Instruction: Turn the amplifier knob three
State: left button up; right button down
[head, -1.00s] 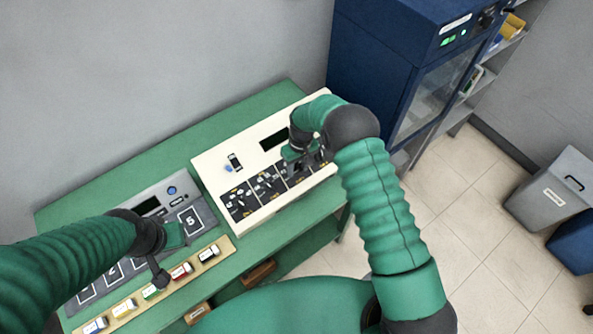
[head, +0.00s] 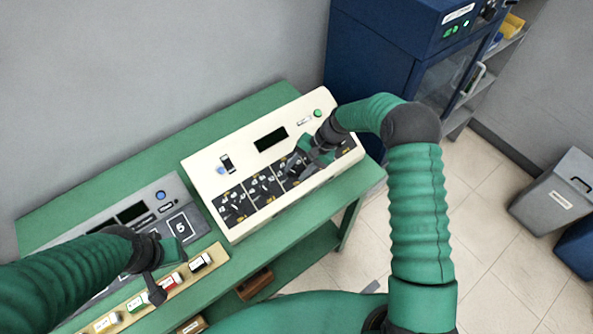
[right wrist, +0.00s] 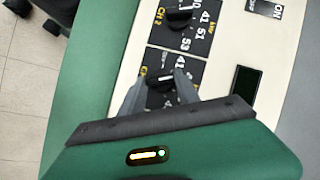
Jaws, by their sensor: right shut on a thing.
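The cream amplifier (head: 203,172) stands on the green bench, with a row of black knob panels along its sloping front. My right gripper (head: 312,158) is down at the third panel from the left and hides its knob in the head view. In the right wrist view, my right gripper (right wrist: 160,90) has its two grey fingers shut on a black knob (right wrist: 160,82), one on each side. The CH 2 knob (right wrist: 180,14) is just above it in that view, free. The gripped knob's channel label is hidden. My left gripper (head: 157,268) hangs over the grey keypad unit; its jaws are unclear.
A blue cabinet (head: 370,45) stands behind on the right. Grey and blue bins are on the floor.

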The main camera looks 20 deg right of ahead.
jog(key=m, duration=0.1)
jog(key=m+t+y+b, duration=0.1)
jog(key=m, duration=0.1)
jog(key=m+t+b, duration=0.1)
jog(key=m, duration=0.1)
jog(key=shift+s+f+y, duration=0.35)
jog(key=shift+y, duration=0.05)
jog(key=shift+m+t+y+b, duration=0.3)
jog(key=shift+m+t+b, duration=0.7)
jog(key=shift+m, duration=1)
jog(key=shift+r, duration=0.1)
jog(key=c, duration=1.3)
grip_release()
jog(key=o, duration=0.4)
jog(key=shift+r, duration=0.1)
jog(key=b+v, duration=0.2)
jog(key=v, duration=1.5)
jog(key=shift+s, duration=0.1)
